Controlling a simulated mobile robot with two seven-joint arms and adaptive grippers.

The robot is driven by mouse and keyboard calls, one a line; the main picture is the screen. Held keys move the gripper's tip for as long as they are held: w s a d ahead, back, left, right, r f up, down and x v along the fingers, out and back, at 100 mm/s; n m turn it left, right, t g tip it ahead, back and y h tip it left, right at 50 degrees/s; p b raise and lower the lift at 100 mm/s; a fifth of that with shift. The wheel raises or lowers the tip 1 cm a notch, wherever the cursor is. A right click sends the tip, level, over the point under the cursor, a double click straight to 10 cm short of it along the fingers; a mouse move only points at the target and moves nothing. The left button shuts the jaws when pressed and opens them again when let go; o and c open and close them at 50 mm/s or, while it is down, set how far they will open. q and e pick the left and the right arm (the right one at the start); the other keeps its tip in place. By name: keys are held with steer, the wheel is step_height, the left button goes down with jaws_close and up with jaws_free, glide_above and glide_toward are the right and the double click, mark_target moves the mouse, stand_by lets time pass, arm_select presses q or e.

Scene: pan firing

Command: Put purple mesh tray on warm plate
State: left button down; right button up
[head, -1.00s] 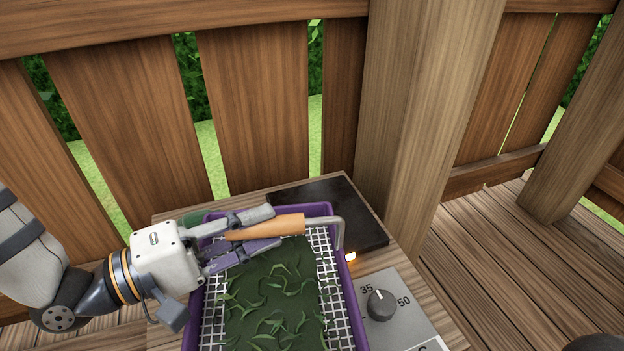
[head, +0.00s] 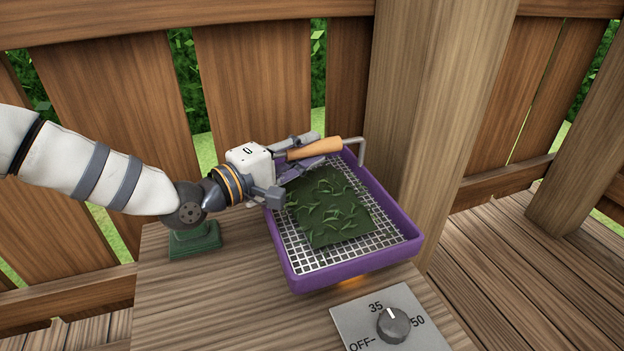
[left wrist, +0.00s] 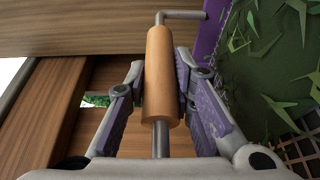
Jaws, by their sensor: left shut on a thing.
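The purple mesh tray (head: 345,272) has a white wire mesh floor with a dark green sheet (head: 335,232) and several curled green leaves on it. My left gripper (head: 312,155) is shut on the tray's orange-brown wooden handle (head: 328,148) at the far side. The left wrist view shows the handle (left wrist: 160,75) between both fingers. The tray is over the back of the wooden table. The dark warm plate is hidden beneath it; I cannot tell whether the tray touches it. An orange glow (head: 352,282) shows under its front edge. My right gripper is not in view.
A grey control panel (head: 347,320) with a dial (head: 393,325) is in front of the tray. A green block-like object (head: 195,242) stands at the table's left. A wooden post (head: 430,120) rises close behind the tray's right side. The table's front left (head: 215,300) is bare.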

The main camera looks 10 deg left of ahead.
mark_target(311, 186)
arm_select(q)
steer(key=shift+w+d+f, duration=0.15)
steer(key=shift+w+f, duration=0.45)
steer(key=shift+f, duration=0.05)
steer(key=f, duration=0.1)
steer(key=f+b, duration=0.2)
steer(key=f, duration=0.1)
steer(key=shift+w+d, duration=0.1)
steer(key=shift+w, duration=0.2)
steer(key=shift+r, duration=0.2)
steer(key=c, duration=1.8)
jaws_free()
steer(key=shift+f, duration=0.25)
steer(key=o, duration=0.4)
steer(key=shift+o, duration=0.2)
